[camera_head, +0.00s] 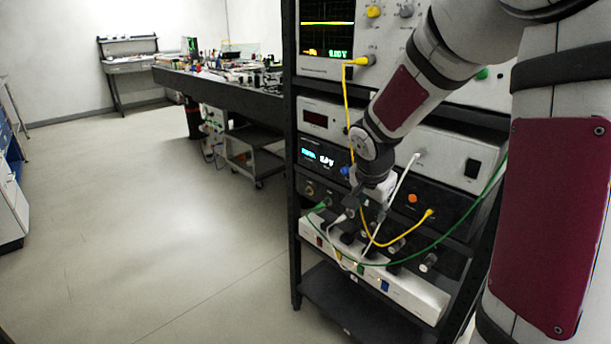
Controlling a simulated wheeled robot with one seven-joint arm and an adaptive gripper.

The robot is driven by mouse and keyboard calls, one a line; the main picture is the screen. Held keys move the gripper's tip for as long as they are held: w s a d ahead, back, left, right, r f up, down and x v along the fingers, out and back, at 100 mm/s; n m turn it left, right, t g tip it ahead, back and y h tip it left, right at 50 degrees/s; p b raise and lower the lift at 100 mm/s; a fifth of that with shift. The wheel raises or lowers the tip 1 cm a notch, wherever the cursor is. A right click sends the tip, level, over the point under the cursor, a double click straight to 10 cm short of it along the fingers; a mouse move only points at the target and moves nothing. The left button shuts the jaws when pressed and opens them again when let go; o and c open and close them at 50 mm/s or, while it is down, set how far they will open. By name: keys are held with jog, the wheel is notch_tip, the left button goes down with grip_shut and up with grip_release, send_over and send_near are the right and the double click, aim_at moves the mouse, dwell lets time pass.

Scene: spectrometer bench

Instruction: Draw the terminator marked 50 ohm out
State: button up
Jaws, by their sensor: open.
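My gripper (366,208) is open in front of the rack's lower panels, pointing down among the cables. Short stubs with silvery ends stick out above the white power strip, one right of the gripper (397,245) and one further right (428,262). They may be terminators, but no marking can be read, so I cannot tell which is the 50 ohm one. Another dark stub (348,238) stands below the gripper. The gripper and cables partly hide the panel behind, and I see nothing held between the fingers.
A yellow cable (347,110), a green cable (470,215) and a white cable (393,200) hang across the panels around my gripper. A white power strip (410,290) runs below. The floor (180,220) left of the rack is clear.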

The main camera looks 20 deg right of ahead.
aim_at(367, 229)
jog(key=shift+m, duration=0.4)
jog(key=b+x, duration=0.1)
jog(key=x, duration=0.4)
jog(key=w+b+x, duration=0.1)
jog(key=x, duration=0.3)
jog(key=b+x, duration=0.1)
jog(key=x, duration=0.4)
jog(key=shift+w+d+r+b, duration=0.1)
jog(key=shift+w+d+b, duration=0.2)
jog(key=shift+d+b, duration=0.15)
grip_shut()
